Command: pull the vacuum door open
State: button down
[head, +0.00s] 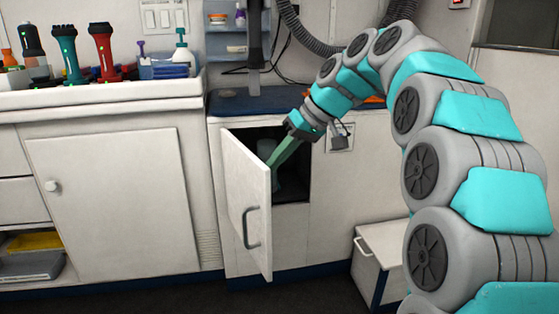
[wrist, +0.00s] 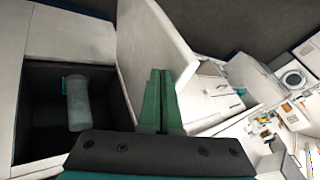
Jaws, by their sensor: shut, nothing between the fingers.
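The vacuum door (head: 240,195) is a white panel standing partly open on the lower cabinet, with a grey bar handle (head: 250,228) on its outer face near the free edge. The door also shows in the wrist view (wrist: 146,45). My gripper (head: 271,162) reaches down into the gap between door and opening, on the door's inner side. Its green fingers (wrist: 159,74) are together and hold nothing. They overlap the door panel in the wrist view; whether they touch it I cannot tell. The handle is hidden in the wrist view.
Inside the dark compartment (wrist: 35,105) stands a grey canister (wrist: 78,103). A small white box (head: 382,245) sits on the floor to the right. A white cabinet (head: 110,200) with clippers and bottles on top stands left. The floor before the door looks clear.

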aim_at(259, 165)
jog(key=shift+s+a+r+m+t+p, duration=0.1)
jog(key=shift+s+a+m+t+p, duration=0.45)
jog(key=shift+a, duration=0.25)
jog(key=shift+s+a+r+m+t+p, duration=0.1)
jog(key=shift+s+a+m+t+p, duration=0.2)
jog(key=shift+s+a+m, duration=0.35)
jog(key=s+a+m+h+p, duration=0.1)
jog(key=s+a+p, duration=0.1)
jog(key=a, duration=0.7)
jog(key=shift+s+a+f+m+t+p, duration=0.2)
jog(key=shift+s+m+t+p, duration=0.1)
jog(key=shift+m+t, duration=0.15)
jog(key=shift+d, duration=0.15)
